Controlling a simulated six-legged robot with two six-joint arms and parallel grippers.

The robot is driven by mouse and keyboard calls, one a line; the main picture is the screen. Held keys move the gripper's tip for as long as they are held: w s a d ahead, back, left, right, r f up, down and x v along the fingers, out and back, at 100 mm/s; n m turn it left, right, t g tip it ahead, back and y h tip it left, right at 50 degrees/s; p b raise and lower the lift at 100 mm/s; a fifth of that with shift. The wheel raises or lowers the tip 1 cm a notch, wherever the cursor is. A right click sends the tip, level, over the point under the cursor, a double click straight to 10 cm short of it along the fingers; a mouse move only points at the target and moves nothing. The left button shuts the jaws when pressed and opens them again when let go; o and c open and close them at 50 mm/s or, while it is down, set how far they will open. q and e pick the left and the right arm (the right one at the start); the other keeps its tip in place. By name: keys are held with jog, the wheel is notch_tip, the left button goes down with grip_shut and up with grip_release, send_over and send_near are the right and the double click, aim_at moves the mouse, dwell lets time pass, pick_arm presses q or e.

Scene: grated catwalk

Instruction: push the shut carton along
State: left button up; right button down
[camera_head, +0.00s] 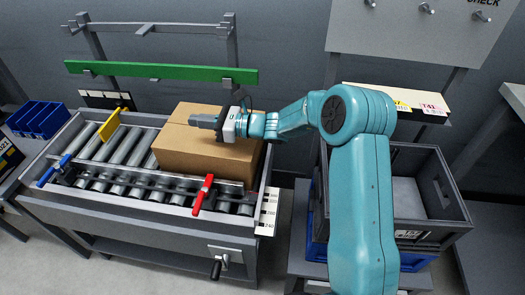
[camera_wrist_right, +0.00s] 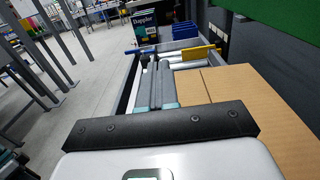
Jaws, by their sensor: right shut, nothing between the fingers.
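The shut carton (camera_head: 208,143) is a plain brown box standing on the roller conveyor (camera_head: 125,150), at its right part. Its top also shows in the right wrist view (camera_wrist_right: 255,100), with a seam across it. My right gripper (camera_head: 203,121) is shut and empty, its fingers pointing left over the carton's top. I cannot tell whether it touches the carton. The wrist hides part of the carton's top and right side. My left gripper is not in view.
A yellow stop (camera_head: 109,125) crosses the rollers left of the carton, with bare rollers between. A red handle (camera_head: 203,194) and a blue handle (camera_head: 54,170) sit on the front rail. A grey crate (camera_head: 425,205) stands right. A green bar (camera_head: 160,71) runs behind.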

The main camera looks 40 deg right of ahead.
aim_at(174, 144)
jog(key=v, duration=1.9)
notch_tip(174, 144, down, 10)
jog(key=b, duration=0.3)
jog(key=shift+a, duration=0.15)
jog(key=shift+w+a+f, duration=0.1)
jog(key=shift+w+f, duration=0.05)
jog(key=shift+w, duration=0.05)
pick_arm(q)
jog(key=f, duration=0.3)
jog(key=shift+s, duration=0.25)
pick_arm(e)
jog(key=shift+w+a, duration=0.2)
jog(key=shift+a, duration=0.05)
jog(key=shift+w, duration=0.1)
